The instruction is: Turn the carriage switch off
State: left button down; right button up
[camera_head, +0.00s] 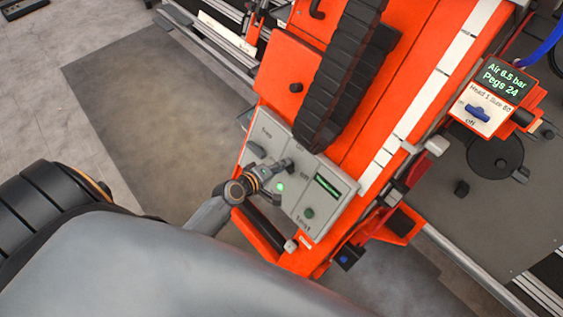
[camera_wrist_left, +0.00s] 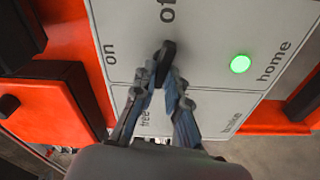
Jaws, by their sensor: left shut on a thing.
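The carriage switch (camera_wrist_left: 166,58) is a small black lever on a pale grey panel (camera_wrist_left: 215,25). In the left wrist view the label "on" is to its left and "off", partly cut by the frame edge, is above it. The lever stands nearly upright in that view, its upper end towards "off". My left gripper (camera_wrist_left: 163,80) is shut on the lever, its fingertips covering the lower part. In the head view my left gripper (camera_head: 277,170) reaches the panel (camera_head: 325,212) from the lower left. The right gripper is not in view.
A green lamp (camera_wrist_left: 240,64) glows beside "home". A small dark display (camera_head: 327,187) is on the same panel. A black cable chain (camera_head: 338,75) rises above it on the orange carriage (camera_head: 275,75). Another box with a blue switch (camera_head: 478,113) is at the far right.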

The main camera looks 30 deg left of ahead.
pick_arm(q)
jog(key=shift+a+n+p, duration=0.1)
jog(key=shift+n+p, duration=0.45)
jog(key=shift+n, duration=0.75)
jog(key=c, duration=1.4)
grip_release()
jog(key=shift+f, duration=0.1)
jog(key=shift+o, duration=0.2)
jog(key=v, duration=1.2)
